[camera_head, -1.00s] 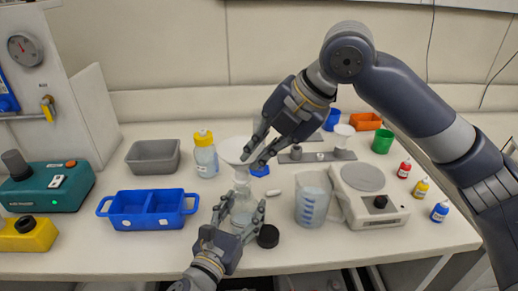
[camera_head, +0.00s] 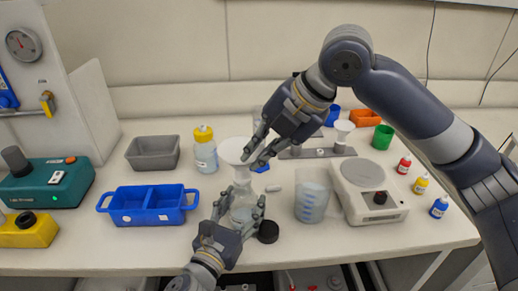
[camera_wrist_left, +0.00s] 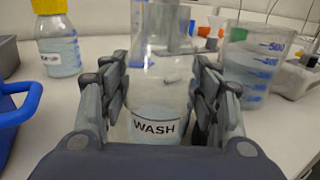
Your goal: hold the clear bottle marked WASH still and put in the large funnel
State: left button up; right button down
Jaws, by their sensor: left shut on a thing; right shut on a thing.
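The clear WASH bottle (camera_head: 244,214) stands upright on the bench with clear liquid low inside. Its black-on-white label shows in the left wrist view (camera_wrist_left: 155,127). My left gripper (camera_head: 244,204) is shut around the bottle's body, one finger on each side. The large white funnel (camera_head: 234,150) is above the bottle, wide end up. My right gripper (camera_head: 254,160) is shut on the funnel's right side. The funnel's lower part lines up with the bottle's mouth. I cannot tell how deep its stem sits; a greyish shape shows at the bottle's upper part in the wrist view.
A black cap (camera_head: 268,232) and a graduated beaker (camera_head: 312,203) are close on the right, beside a balance (camera_head: 376,208). A blue two-part tray (camera_head: 128,218) and a yellow-capped bottle (camera_head: 205,155) are left. A smaller funnel (camera_head: 344,128) stands in a rack behind.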

jog(key=shift+f, duration=0.75)
dwell(1.0)
jog(key=c, duration=1.6)
grip_release()
jog(key=shift+c, duration=0.2)
jog(key=v, duration=1.2)
pick_arm(q)
jog(key=o, duration=1.6)
jog(key=shift+c, duration=0.2)
